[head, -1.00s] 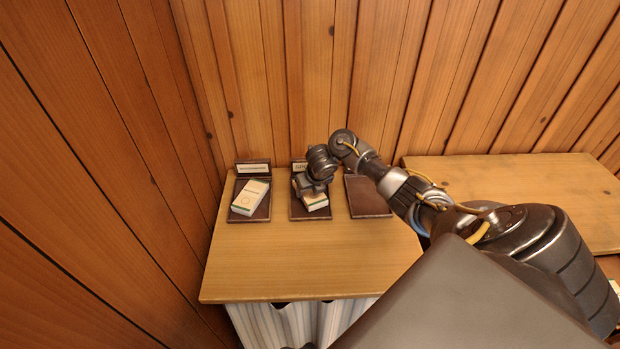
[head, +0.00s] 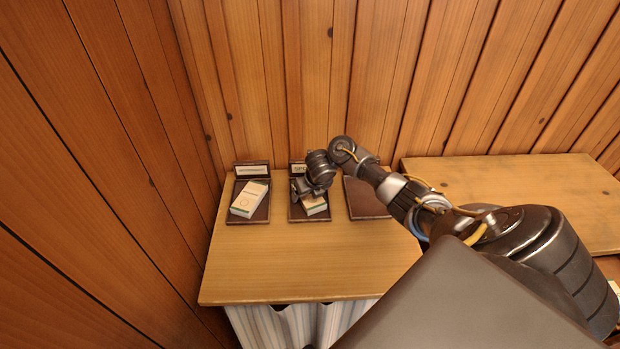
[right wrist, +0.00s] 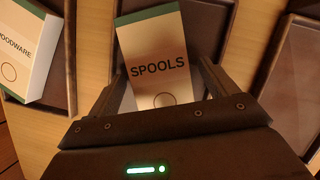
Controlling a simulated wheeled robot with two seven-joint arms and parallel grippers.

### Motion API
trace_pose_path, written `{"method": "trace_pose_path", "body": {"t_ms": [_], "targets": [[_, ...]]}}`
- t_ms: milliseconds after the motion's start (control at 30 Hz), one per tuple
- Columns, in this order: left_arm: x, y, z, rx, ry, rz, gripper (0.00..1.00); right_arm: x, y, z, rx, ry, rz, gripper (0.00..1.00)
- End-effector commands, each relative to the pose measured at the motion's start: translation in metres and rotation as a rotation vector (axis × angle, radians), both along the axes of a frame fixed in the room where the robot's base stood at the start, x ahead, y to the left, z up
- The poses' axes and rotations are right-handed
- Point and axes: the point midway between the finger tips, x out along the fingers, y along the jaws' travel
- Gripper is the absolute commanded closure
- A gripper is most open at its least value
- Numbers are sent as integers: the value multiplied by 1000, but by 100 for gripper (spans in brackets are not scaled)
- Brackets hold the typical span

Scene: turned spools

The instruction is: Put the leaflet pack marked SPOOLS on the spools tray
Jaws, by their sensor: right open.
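The leaflet pack marked SPOOLS (right wrist: 158,60) lies on the middle tray, the spools tray (right wrist: 205,25), whose sign is partly hidden by my arm in the head view. The white pack with a green end also shows in the head view (head: 316,206), with the tray's front edge (head: 309,218) below it. My right gripper (right wrist: 160,85) is open, with one finger on each side of the pack's near end. It also shows over the tray in the head view (head: 308,193). My left gripper is not in view.
A pack reading OODWARE (right wrist: 22,50), its first letter cut off, lies on the left tray (head: 262,213). The right tray (head: 366,203) looks empty. The front of the table (head: 300,265) is clear. A plank wall stands close behind the trays.

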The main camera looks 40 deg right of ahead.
Motion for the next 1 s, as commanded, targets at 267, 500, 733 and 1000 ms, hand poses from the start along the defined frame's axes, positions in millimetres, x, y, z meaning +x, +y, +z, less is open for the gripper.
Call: {"method": "trace_pose_path", "body": {"t_ms": [267,500,733,1000], "targets": [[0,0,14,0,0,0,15,-14,4,43,-3,-4,5,15],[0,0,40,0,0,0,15,-33,7,94,-6,-2,3,15],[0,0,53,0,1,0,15,-43,11,112,-2,-1,1,15],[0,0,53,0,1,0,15,-45,12,113,0,0,0,15]]}}
